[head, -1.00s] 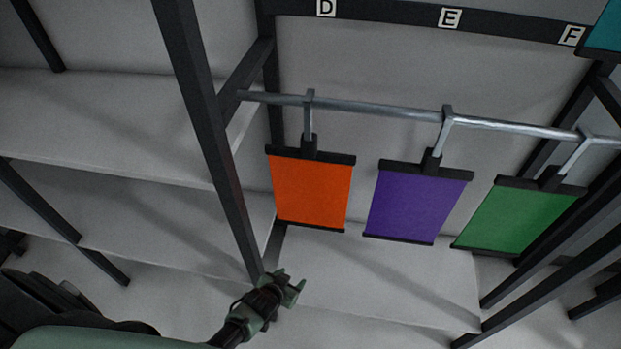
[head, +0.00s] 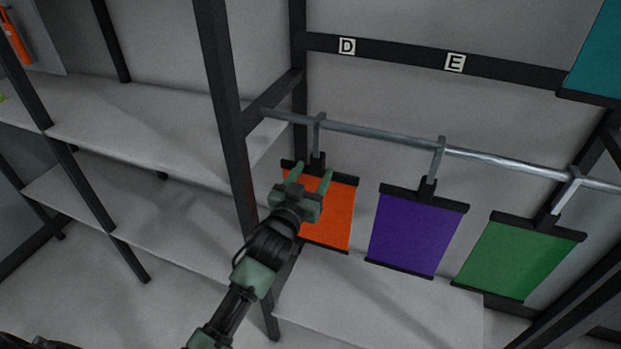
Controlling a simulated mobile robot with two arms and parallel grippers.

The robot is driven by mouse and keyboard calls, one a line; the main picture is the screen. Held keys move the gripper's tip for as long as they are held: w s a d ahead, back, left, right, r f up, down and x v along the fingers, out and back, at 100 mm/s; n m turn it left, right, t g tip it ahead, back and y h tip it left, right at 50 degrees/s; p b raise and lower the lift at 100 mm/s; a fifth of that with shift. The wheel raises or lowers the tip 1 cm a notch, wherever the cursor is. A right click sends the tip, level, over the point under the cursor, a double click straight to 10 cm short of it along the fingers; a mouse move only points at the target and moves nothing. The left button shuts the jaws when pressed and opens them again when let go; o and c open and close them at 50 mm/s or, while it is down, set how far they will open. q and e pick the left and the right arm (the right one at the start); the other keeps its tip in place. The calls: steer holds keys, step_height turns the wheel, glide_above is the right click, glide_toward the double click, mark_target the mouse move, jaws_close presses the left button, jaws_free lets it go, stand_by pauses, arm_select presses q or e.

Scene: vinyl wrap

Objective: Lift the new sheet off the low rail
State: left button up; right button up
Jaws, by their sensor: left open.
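Three sheets hang by hooks from the low metal rail (head: 380,137): an orange sheet (head: 338,215) at the left, a purple sheet (head: 415,232) in the middle and a green sheet (head: 520,258) at the right. Each has a dark bar at top and bottom. I cannot tell which is the new one. My left gripper (head: 312,175) is open and empty, in front of the orange sheet in the picture, its fingers pointing up toward the top bar and hook. It covers part of the sheet's left side. I cannot tell whether it touches. My right gripper is not in view.
A dark upper rail (head: 400,53) carries labels D and E. A teal sheet (head: 598,60) hangs at the upper right. A dark upright post (head: 228,130) stands left of the orange sheet. Grey shelves (head: 140,125) fill the left, and a pale shelf (head: 370,310) lies below the sheets.

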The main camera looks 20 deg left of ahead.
arm_select(q)
steer(key=w+p, duration=0.1)
steer(key=w, duration=0.5)
steer(key=shift+d, duration=0.15)
steer(key=shift+w, duration=0.7)
steer(key=shift+f, duration=0.1)
jaws_close()
steer(key=shift+r, duration=0.2)
step_height(320, 180, up, 2)
steer(key=shift+p, duration=1.1)
